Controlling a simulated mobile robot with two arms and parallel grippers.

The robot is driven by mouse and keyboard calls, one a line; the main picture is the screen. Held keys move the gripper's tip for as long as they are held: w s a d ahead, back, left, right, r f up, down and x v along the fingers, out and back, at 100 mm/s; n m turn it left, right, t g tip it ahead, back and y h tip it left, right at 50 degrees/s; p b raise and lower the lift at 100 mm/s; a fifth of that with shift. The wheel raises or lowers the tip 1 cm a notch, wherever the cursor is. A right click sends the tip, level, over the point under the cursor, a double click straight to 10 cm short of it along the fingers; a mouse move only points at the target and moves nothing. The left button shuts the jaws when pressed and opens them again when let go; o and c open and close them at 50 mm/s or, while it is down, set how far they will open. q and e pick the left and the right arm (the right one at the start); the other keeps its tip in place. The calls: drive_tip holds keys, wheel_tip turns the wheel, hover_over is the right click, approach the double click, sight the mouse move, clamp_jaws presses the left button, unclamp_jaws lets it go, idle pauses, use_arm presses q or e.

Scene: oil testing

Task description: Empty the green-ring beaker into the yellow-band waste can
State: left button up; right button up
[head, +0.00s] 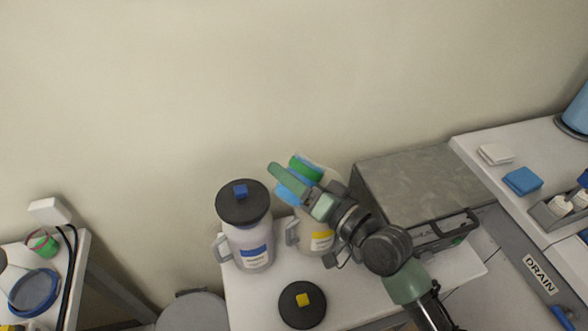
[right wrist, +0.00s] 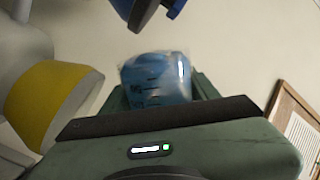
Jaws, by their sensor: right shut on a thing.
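My right gripper (head: 296,190) is shut on the beaker, which has a green ring (head: 306,167) and blue liquid (head: 288,190) inside. The beaker looks tilted above the yellow-band waste can (head: 320,240); I cannot tell whether liquid is leaving it. The gripper hides part of the beaker and the can's mouth. In the right wrist view the clear beaker (right wrist: 157,80), with dark graduation marks, sits between the fingers, and the can's yellow band (right wrist: 52,95) is at the left. The can's dark lid with a yellow knob (head: 302,302) lies on the white table. My left gripper is out of view.
A blue-band can (head: 250,248) with its dark lid on stands just left of the waste can. A grey metal box (head: 410,185) is close on the right. A counter with a blue block (head: 522,181) lies farther right. The wall is behind.

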sight(300, 155)
drive_tip(key=m+p, duration=0.1)
drive_tip(key=m, duration=0.2)
drive_tip(key=shift+a+r+m, duration=0.1)
drive_tip(key=shift+r+m, duration=0.05)
drive_tip(key=shift+m, duration=0.65)
drive_tip(key=shift+r+m+p, duration=0.25)
drive_tip(key=shift+m+p, duration=0.1)
drive_tip(key=shift+m, duration=0.05)
drive_tip(key=shift+w+d+r+m+p, duration=0.25)
drive_tip(key=shift+r+m+p, duration=0.2)
drive_tip(key=shift+m+p, duration=0.55)
drive_tip(key=shift+w+d+r+m+p, duration=0.1)
drive_tip(key=shift+d+r+m+p, duration=0.3)
drive_tip(key=shift+m+p, duration=0.6)
drive_tip(key=shift+w+d+r+m+p, duration=0.2)
drive_tip(key=shift+r+m+p, duration=0.1)
drive_tip(key=shift+m+p, duration=0.35)
drive_tip(key=shift+w+d+r+m+p, duration=0.15)
drive_tip(key=shift+r+m+p, duration=0.1)
drive_tip(key=shift+m+p, duration=0.4)
drive_tip(key=shift+w+r+m+p, duration=0.1)
drive_tip(key=shift+m+p, duration=0.2)
drive_tip(key=shift+p, duration=0.05)
drive_tip(key=shift+d, duration=0.1)
